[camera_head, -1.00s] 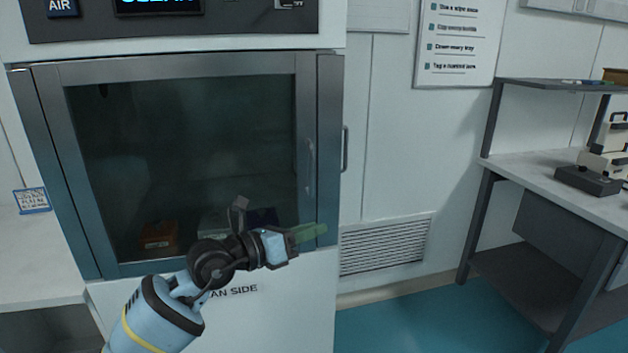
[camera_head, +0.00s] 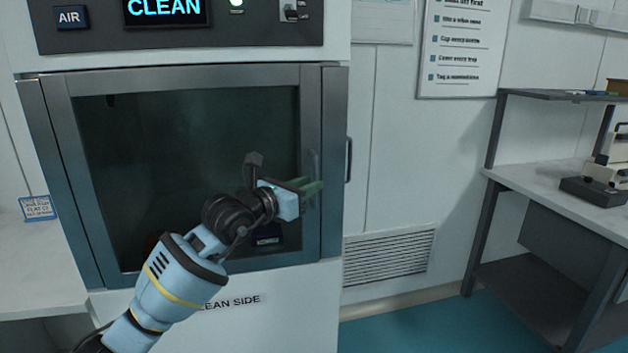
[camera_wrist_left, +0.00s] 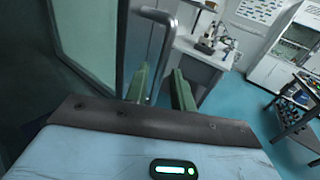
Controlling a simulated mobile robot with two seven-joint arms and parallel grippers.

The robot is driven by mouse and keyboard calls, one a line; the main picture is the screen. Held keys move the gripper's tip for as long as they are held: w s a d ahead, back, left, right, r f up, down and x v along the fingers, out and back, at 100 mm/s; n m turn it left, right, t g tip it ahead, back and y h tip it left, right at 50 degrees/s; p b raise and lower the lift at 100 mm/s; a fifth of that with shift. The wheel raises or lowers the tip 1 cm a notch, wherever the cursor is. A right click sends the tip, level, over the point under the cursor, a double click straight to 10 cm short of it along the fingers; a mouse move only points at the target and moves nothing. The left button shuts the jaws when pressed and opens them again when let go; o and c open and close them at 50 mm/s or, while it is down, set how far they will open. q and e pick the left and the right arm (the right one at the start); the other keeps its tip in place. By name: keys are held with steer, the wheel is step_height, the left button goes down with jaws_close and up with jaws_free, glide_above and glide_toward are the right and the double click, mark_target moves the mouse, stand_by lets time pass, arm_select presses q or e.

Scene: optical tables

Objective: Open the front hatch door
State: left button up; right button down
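The front hatch door (camera_head: 190,150) is a dark glass pane in a grey metal frame and looks shut in the head view. Its upright bar handle (camera_head: 313,165) is on the right side of the frame. My left gripper (camera_head: 312,187) is at the lower part of the handle, its green fingers pointing right. In the left wrist view the fingers (camera_wrist_left: 160,88) are apart, and the metal handle (camera_wrist_left: 158,45) runs down between them. I cannot tell whether either finger touches it. My right gripper is in neither view.
A panel with a CLEAN display (camera_head: 165,8) is above the hatch. Another handle (camera_head: 348,160) is on the cabinet's right side, by the wall. A wall vent (camera_head: 388,256) is lower right. A grey workbench (camera_head: 545,175) stands at the right, with open floor before it.

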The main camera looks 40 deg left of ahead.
arm_select(q)
steer(key=shift+w+d, duration=0.2)
steer(key=shift+w, duration=1.25)
steer(key=shift+c, duration=0.4)
jaws_close()
